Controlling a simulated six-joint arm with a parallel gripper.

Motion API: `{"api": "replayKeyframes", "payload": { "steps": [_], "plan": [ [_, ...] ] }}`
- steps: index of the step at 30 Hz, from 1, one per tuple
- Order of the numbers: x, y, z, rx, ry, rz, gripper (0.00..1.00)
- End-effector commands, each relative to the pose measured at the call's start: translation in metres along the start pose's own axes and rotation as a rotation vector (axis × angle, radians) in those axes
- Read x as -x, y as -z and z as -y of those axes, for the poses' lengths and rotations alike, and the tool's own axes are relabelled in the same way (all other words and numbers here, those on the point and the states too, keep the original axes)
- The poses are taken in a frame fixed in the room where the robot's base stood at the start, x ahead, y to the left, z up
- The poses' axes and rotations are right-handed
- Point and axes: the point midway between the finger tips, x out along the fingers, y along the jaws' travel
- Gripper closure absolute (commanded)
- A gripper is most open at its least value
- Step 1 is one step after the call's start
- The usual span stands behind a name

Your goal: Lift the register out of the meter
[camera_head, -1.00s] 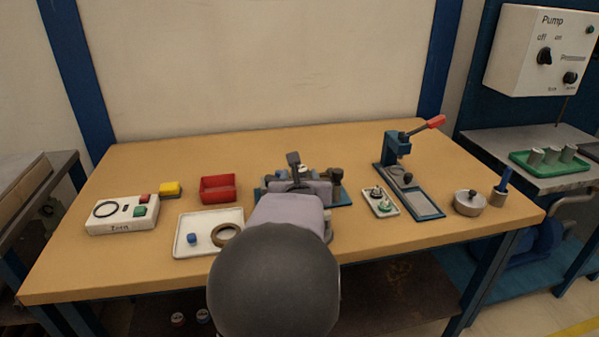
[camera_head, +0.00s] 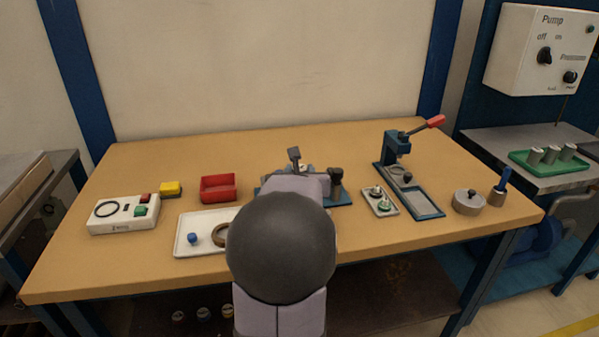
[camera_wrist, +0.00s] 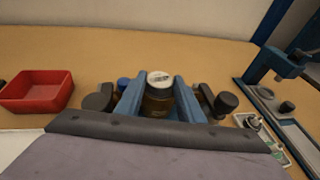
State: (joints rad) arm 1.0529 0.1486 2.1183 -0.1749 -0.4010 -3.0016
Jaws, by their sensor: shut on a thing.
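The register (camera_wrist: 159,78) shows in the wrist view as a round white face with dark print. It is above the brass-coloured meter body (camera_wrist: 157,106). My gripper (camera_wrist: 160,88) has its two blue fingers on either side of the register and is shut on it. I cannot tell whether the register is still seated in the body or raised slightly. In the head view my own arm hides the gripper and most of the meter.
The blue fixture (camera_head: 342,196) has a dark upright lever (camera_head: 294,155) at the back. A red bin (camera_head: 218,188) and a white tray (camera_head: 187,246) lie left. A small parts tray (camera_head: 380,207) and a press (camera_head: 397,150) stand right. The bench behind the fixture is clear.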

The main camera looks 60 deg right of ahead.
Motion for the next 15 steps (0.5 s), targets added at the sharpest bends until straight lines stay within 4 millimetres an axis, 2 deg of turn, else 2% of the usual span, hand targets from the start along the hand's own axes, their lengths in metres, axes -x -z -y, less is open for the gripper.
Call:
{"api": "replayKeyframes", "payload": {
  "steps": [8,15],
  "plan": [
    [0.001,-0.004,0.000,0.001,0.000,0.002,0.88],
    [0.006,-0.022,0.000,0.000,-0.001,0.004,0.88]
  ]
}}
